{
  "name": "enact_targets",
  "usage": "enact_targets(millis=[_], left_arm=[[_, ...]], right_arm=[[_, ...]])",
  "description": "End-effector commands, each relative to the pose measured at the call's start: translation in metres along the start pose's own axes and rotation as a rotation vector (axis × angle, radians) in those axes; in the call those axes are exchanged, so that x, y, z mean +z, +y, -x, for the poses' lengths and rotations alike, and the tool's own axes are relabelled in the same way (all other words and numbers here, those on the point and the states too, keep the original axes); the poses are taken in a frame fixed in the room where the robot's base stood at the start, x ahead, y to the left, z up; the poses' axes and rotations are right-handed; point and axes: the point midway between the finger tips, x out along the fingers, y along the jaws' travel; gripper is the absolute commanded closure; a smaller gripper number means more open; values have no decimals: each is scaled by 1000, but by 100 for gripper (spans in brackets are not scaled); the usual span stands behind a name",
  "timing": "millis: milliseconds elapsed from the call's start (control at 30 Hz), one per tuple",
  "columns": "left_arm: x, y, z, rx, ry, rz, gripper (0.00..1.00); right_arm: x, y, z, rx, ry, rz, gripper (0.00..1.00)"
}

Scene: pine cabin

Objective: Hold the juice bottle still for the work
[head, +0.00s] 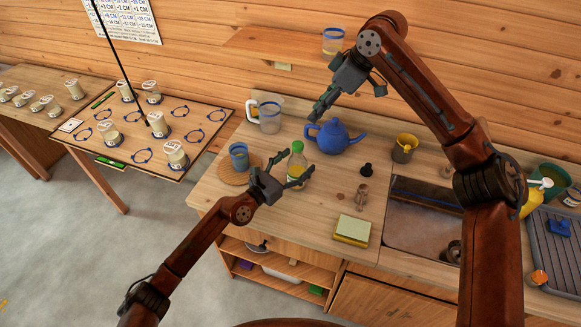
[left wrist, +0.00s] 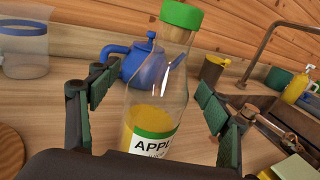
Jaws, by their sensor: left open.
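The juice bottle (head: 297,165) stands upright on the wooden counter, with a green cap and a green-and-white label. In the left wrist view, the clear bottle (left wrist: 158,97) holds yellow juice in its lower part. My left gripper (head: 295,168) is open, with its fingers on either side of the bottle. In the left wrist view, gaps show between the bottle and both finger pads. The bottle's base is hidden there by my gripper. My right gripper (head: 337,98) hangs above the back of the counter near the blue teapot; its finger opening is unclear.
A blue teapot (head: 335,136) and a clear pitcher (head: 270,115) stand behind the bottle. A blue cup (head: 239,156) is left of it on a round board. A sink (head: 425,220) is farther right.

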Motion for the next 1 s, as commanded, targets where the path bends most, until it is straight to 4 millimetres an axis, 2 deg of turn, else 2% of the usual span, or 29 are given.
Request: enact_targets(millis=[300, 1000], left_arm=[[0, 0, -3, 1, 0, 0, 29], [0, 1, -2, 1, 0, 0, 77]], right_arm=[[0, 0, 0, 0, 0, 0, 71], [0, 0, 0, 0, 0, 0, 71]])
